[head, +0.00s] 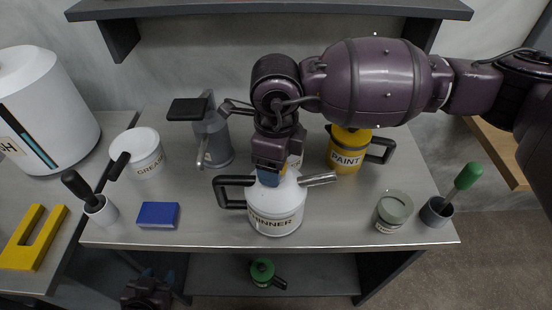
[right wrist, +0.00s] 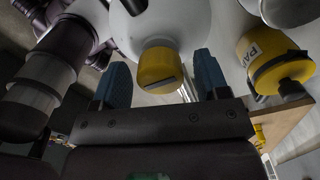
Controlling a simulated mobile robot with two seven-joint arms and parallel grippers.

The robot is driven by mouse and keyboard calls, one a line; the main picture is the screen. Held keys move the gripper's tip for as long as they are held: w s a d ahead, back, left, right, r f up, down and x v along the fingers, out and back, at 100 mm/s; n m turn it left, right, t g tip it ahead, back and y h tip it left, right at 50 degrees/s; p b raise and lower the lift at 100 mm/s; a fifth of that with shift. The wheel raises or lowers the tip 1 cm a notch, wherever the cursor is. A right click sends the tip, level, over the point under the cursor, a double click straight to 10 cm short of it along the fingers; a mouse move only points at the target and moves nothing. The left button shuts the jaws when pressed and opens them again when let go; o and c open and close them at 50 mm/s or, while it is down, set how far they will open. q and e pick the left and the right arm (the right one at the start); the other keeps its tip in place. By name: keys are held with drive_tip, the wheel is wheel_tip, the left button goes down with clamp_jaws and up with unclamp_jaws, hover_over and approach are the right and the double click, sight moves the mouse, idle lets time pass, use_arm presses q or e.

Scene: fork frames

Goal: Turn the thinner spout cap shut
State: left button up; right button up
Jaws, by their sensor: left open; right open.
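The white thinner can (head: 275,222) stands near the front of the metal bench, with a black handle on its left and a metal spout (head: 318,179) pointing right. In the right wrist view the can's white body (right wrist: 180,22) is behind a yellow cap (right wrist: 160,68) with a dark line across its face. My right gripper (right wrist: 162,82) is open, with one blue finger on each side of the cap and gaps between. In the head view my right gripper (head: 268,178) is above the can and mostly hides the cap. My left gripper (head: 154,277) is open and empty, low in front of the bench.
A yellow paint can (head: 346,158) stands close behind, right of the spout. The bench front between block and thinner is clear.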

wheel_tip(320, 180, up, 10)
drive_tip(key=shift+f, duration=0.15)
drive_tip(key=shift+r, duration=0.5)
idle(0.3)
